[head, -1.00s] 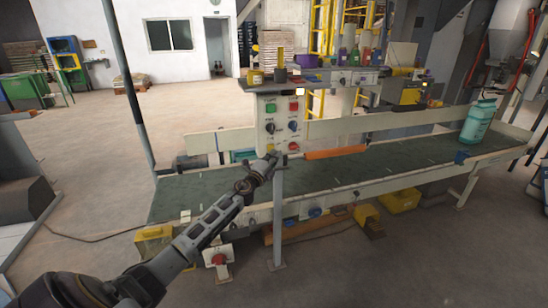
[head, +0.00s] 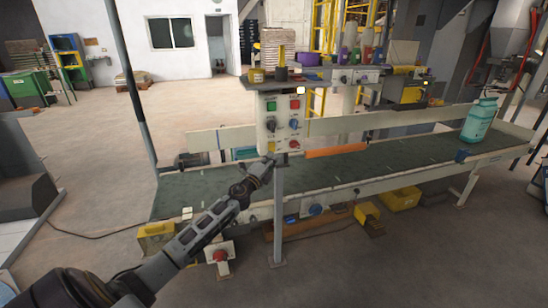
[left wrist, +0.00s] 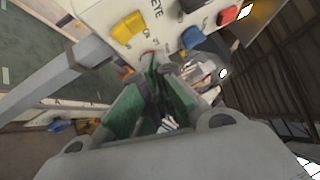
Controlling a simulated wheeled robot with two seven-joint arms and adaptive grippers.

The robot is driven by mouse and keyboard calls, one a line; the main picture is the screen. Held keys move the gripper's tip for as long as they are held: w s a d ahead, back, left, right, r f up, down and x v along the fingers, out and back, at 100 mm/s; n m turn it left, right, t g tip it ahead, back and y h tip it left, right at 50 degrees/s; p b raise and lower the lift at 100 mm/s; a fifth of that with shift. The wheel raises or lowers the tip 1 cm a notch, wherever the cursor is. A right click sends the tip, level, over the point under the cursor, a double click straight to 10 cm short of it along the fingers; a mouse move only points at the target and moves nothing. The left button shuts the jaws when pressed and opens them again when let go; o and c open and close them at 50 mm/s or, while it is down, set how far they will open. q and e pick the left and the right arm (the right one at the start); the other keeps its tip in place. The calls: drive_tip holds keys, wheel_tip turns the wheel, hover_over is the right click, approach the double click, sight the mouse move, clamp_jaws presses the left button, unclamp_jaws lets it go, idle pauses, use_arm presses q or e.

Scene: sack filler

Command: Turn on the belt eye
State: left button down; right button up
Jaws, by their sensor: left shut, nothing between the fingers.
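The control panel (head: 281,123) stands on a post at the near side of the belt. It carries green and red buttons, dark and blue knobs, a yellow switch (head: 271,147) and a lower red control. In the left wrist view, the yellow switch (left wrist: 128,28) sits near printed lettering that reads "EYE"; whether it is on I cannot tell. My left gripper (head: 271,161) is shut and empty, just below the panel's lower edge. It also shows in the left wrist view (left wrist: 152,80), close below the switch; contact is not clear. My right gripper is out of view.
The green conveyor belt (head: 350,174) runs behind the post, with a teal sack (head: 479,121) at its right end. A shelf (head: 300,79) with bottles and boxes is above. A red stop button (head: 220,256) is low in front. Open floor lies left.

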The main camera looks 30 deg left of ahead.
use_arm(q)
drive_tip(key=s, duration=0.6)
drive_tip(key=shift+s+d, duration=0.3)
drive_tip(key=shift+s, duration=0.1)
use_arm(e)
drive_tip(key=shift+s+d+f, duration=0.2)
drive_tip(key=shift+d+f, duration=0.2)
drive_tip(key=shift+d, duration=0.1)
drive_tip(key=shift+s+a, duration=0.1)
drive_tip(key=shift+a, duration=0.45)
